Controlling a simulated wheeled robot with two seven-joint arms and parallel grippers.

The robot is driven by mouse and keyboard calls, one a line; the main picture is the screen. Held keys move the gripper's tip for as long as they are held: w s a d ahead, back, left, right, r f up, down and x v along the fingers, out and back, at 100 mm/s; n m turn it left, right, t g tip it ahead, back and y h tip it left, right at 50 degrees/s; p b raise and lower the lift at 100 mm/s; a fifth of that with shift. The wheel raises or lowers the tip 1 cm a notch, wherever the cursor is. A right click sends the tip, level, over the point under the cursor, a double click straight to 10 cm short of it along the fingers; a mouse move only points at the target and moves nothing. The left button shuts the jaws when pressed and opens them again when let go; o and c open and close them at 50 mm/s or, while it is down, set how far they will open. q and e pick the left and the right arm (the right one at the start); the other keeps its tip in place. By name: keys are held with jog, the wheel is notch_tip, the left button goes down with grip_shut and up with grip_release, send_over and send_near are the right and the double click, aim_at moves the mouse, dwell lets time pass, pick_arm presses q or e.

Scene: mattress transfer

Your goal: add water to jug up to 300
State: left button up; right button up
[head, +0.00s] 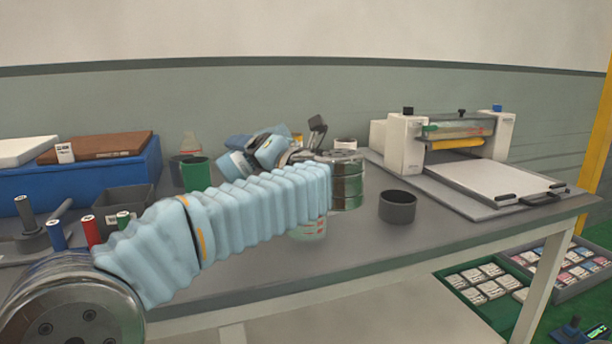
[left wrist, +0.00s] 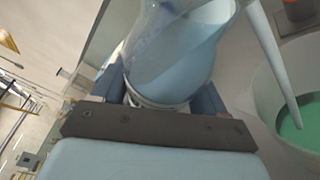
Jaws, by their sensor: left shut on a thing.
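My left arm reaches in from the left in a pale blue sleeve and bends back behind itself. My left gripper (left wrist: 160,95) is shut on a clear rounded vessel (left wrist: 180,50) with pale bluish water in it, and the vessel looks tilted. In the head view the fingers and their hold are largely hidden. A clear container with red marks (head: 307,228), possibly the jug, stands on the bench, partly covered by my sleeve. An open container with green at its bottom (left wrist: 290,120) is right of the held vessel; I cannot tell if it is the jug.
A green cup (head: 196,173) and an orange-tipped clear bottle (head: 190,145) stand behind my arm. A dark grey cup (head: 397,207) is to the right, before a white roller machine (head: 455,150). A blue box (head: 75,185), black bin (head: 122,203) and markers fill the left.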

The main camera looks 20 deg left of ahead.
pick_arm(q)
jog(key=shift+m, duration=0.3)
dwell(0.4)
jog(key=shift+s+a+f+m+y, duration=0.1)
jog(key=shift+a+f+m+y, duration=0.05)
jog(key=shift+f+m+y, duration=0.6)
dwell(1.0)
jog(key=shift+d+r+m+t+p, duration=0.25)
jog(key=shift+r+m+t+p, duration=0.2)
jog(key=shift+r+p, duration=0.45)
dwell(0.5)
